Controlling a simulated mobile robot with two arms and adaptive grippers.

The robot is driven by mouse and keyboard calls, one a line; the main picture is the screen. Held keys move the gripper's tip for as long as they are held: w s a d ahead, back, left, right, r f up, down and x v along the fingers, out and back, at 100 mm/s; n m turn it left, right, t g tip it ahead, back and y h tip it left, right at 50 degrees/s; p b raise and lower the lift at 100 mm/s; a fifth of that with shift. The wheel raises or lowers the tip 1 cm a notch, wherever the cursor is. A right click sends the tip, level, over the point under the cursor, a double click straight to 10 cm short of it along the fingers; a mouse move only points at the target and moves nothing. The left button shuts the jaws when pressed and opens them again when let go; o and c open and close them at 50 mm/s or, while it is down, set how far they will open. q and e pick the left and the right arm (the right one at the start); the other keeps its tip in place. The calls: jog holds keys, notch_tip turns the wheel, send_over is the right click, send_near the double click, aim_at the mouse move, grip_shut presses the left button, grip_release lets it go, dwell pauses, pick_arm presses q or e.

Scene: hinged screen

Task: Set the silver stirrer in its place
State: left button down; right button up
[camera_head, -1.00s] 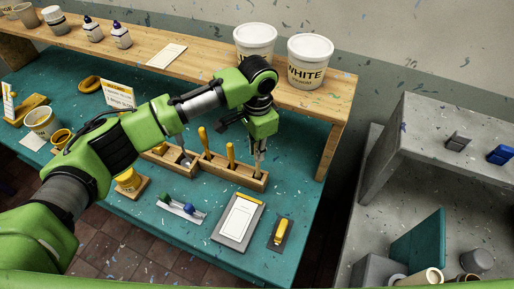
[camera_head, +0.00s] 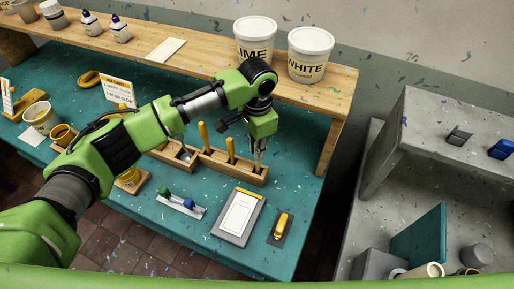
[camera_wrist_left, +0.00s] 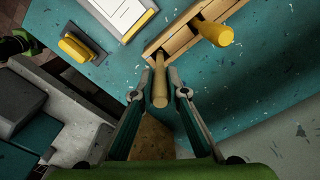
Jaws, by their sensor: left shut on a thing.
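My left gripper (camera_head: 260,145) is at the right end of the long wooden rack (camera_head: 205,160) on the teal table. In the left wrist view its fingers (camera_wrist_left: 161,92) are shut on a stick-like tool with a pale tan handle, which I take for the silver stirrer (camera_wrist_left: 160,75). The stirrer stands roughly upright over the rack's end slot, its lower part at or in the slot. How deep it sits is hidden. A yellow-handled tool (camera_head: 230,150) stands in the rack close beside it. My right gripper is not in view.
A clipboard (camera_head: 238,217) and a yellow-handled float (camera_head: 281,226) lie in front of the rack. A small stand with green and blue pieces (camera_head: 182,206) is to their left. Paint buckets (camera_head: 310,55) stand on the raised shelf behind. A grey bench (camera_head: 420,150) is at the right.

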pick_arm(q)
jog(key=c, duration=1.9)
grip_release()
jog(key=shift+r, duration=0.1)
notch_tip(320, 180, up, 12)
jog(key=shift+f, duration=0.1)
jog(key=shift+f, duration=0.1)
